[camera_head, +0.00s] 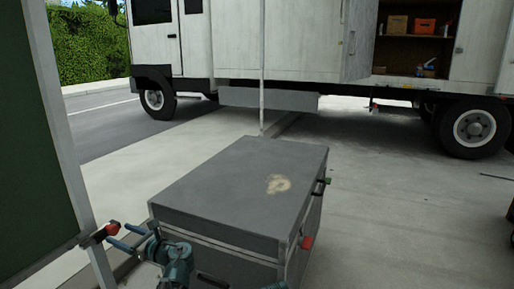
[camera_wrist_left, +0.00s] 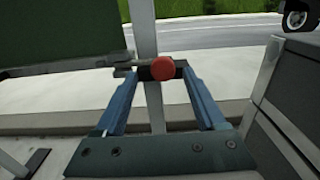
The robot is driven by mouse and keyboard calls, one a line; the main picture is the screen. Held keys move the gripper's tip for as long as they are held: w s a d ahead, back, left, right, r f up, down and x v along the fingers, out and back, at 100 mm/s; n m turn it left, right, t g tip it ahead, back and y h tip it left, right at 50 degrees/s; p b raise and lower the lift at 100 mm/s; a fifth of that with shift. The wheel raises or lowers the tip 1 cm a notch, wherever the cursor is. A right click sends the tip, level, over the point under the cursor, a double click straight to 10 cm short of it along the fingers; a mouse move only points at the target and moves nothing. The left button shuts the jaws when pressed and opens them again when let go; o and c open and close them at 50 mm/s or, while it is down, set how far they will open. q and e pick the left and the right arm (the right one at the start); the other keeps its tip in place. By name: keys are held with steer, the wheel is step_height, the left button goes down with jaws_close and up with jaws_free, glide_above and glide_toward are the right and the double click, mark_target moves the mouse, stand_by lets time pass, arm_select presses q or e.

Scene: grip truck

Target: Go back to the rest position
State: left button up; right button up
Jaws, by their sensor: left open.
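My left gripper (camera_head: 114,235) is low at the left in the head view, at a black clamp (camera_head: 92,240) with a red knob (camera_head: 112,228) on a pale upright pole. In the left wrist view, my left gripper (camera_wrist_left: 158,78) is open, with its two blue fingers spread wide. The red knob (camera_wrist_left: 163,68) and the clamp show between and just beyond the fingertips. I cannot tell whether the fingers touch the clamp. My right gripper is out of view.
A dark green panel (camera_head: 35,150) stands by the pole at the left. A large grey case (camera_head: 225,190) fills the lower middle, close to the right of my left arm. A white truck (camera_head: 235,40) with an open compartment is behind. Bare pavement (camera_head: 400,210) lies right.

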mark_target(114, 230)
arm_select(q)
steer(key=shift+x, duration=1.7)
